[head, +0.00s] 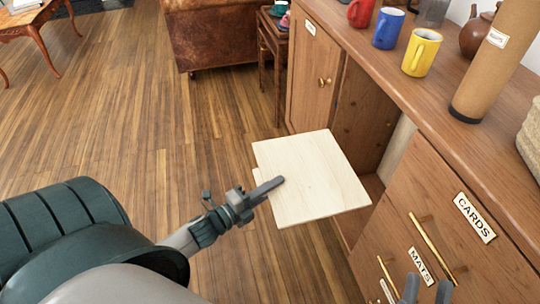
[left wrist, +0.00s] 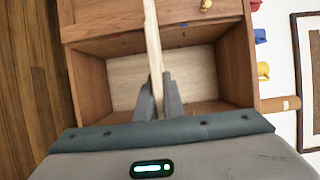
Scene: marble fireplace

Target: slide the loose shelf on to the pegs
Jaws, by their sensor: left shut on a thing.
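The loose shelf (head: 315,172) is a pale, flat wooden board, held out over the floor in front of the cabinet's open bay (head: 362,120). My left gripper (head: 272,185) is shut on its near left edge. In the left wrist view, the shelf (left wrist: 152,40) shows edge-on between the fingers (left wrist: 158,97), with the bay (left wrist: 115,78) behind it. The shelf's far right corner overlaps the bay opening in the head view; I cannot tell whether it is inside. Small dark marks show on the bay's side wall; pegs are not clear. My right gripper (head: 428,290) is open and empty at the bottom right.
Mugs, including a blue one (head: 388,28) and a yellow one (head: 422,52), and a cardboard tube (head: 494,60) stand on the cabinet top. A closed door (head: 312,68) and labelled drawers (head: 440,215) flank the bay. The wooden floor (head: 130,120) at left is clear.

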